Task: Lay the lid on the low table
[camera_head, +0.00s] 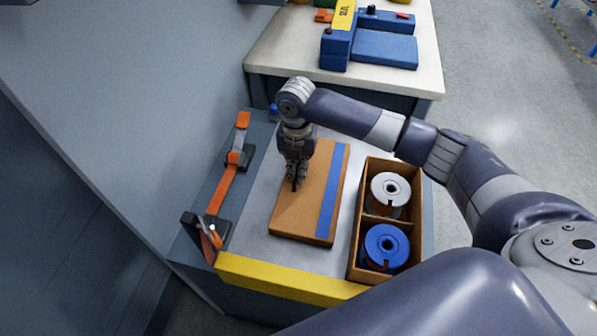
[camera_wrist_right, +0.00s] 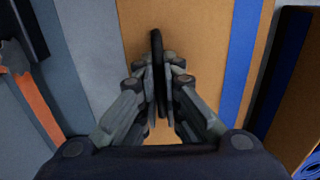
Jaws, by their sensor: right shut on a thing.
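The lid (camera_head: 320,215) is a flat brown board with a blue stripe along its right side. It lies flat at the top of the low table (camera_head: 266,172), between an orange-and-black tool and a box. I cannot tell whether its underside touches the table. My right gripper (camera_head: 295,180) points down over the lid's left half. In the right wrist view its fingers (camera_wrist_right: 162,105) are closed on the lid's thin black handle (camera_wrist_right: 156,50). The fingers hide part of the handle. My left gripper is not in view.
An open cardboard box (camera_head: 357,235) right of the lid holds a white spool (camera_head: 390,188) and a blue spool (camera_head: 385,246). An orange-and-black tool (camera_head: 227,185) lies along the left. A yellow strip (camera_head: 290,280) edges the front. Another table (camera_head: 290,50) stands behind.

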